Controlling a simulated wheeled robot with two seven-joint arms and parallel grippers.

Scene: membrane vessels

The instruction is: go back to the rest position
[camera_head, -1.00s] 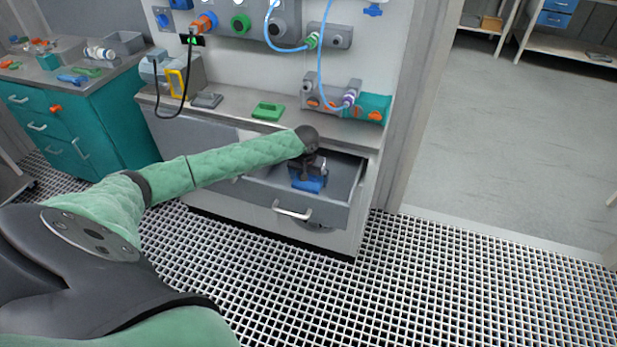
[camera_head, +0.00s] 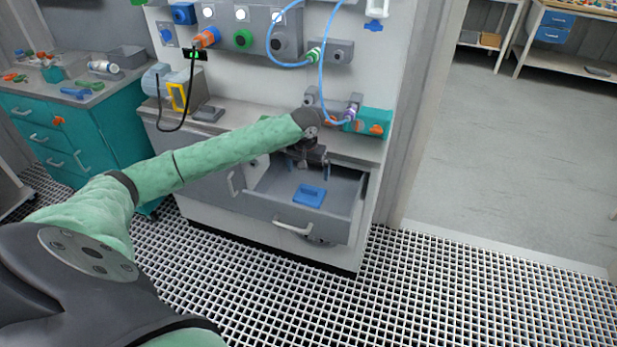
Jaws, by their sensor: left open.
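My left arm reaches in from the left, and its left gripper (camera_head: 312,168) hangs above the open drawer, open and empty, with its fingers pointing down. A blue block-like piece (camera_head: 309,196) lies on the floor of the drawer, below the gripper and apart from it. The drawer (camera_head: 345,228) is pulled out of the white bench, with a pale handle (camera_head: 292,228) on its front. My right gripper does not show.
The bench top (camera_head: 365,148) carries a teal and grey fitting (camera_head: 372,122) with a blue hose. A grey device (camera_head: 172,84) with a black cable stands left. A teal cabinet (camera_head: 105,128) is at far left. The grated floor in front is clear.

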